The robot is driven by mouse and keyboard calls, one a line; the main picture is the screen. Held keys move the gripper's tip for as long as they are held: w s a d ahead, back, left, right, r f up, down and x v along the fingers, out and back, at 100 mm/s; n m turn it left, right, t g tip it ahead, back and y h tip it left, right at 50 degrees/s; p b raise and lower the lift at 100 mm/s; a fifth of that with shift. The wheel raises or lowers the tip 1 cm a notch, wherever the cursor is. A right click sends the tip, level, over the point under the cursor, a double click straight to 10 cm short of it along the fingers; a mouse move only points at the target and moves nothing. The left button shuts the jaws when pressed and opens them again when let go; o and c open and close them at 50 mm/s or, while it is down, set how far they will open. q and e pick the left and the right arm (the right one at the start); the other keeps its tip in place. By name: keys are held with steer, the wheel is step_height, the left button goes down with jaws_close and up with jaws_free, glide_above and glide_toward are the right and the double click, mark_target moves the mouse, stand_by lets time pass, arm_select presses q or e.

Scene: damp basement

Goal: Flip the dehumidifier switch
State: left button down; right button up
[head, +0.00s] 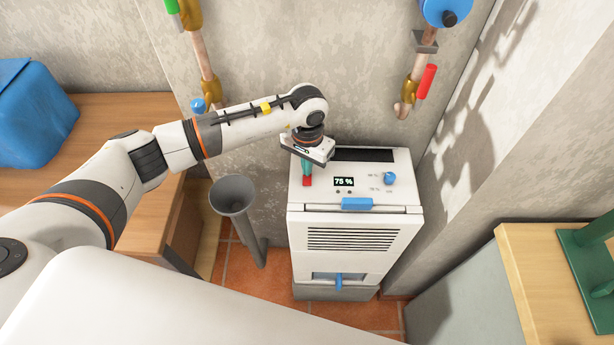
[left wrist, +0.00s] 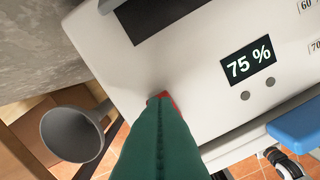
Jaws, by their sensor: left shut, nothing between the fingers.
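The white dehumidifier (head: 345,220) stands against the back wall. Its top panel has a display reading 75 % (head: 344,182), which also shows in the left wrist view (left wrist: 249,61), and a blue knob (head: 389,178). A small red switch (head: 307,181) is at the left of the panel; in the left wrist view its red edge (left wrist: 169,98) shows behind the fingertips, the rest hidden. My left gripper (head: 306,168) is shut and empty, its green fingers pointing down at the switch. They are touching it or very close; I cannot tell which. My right gripper is out of view.
A grey funnel pipe (head: 233,195) stands just left of the dehumidifier, below my left arm. A wooden bench (head: 120,110) with a blue case (head: 33,112) is at left. Wall pipes (head: 413,85) hang behind. Another wooden top (head: 535,270) is at right.

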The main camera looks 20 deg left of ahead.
arm_select(q)
steer(key=shift+f+b, duration=0.4)
steer(key=shift+f, duration=0.05)
steer(key=shift+r+p, duration=1.3)
steer(key=shift+r, duration=2.25)
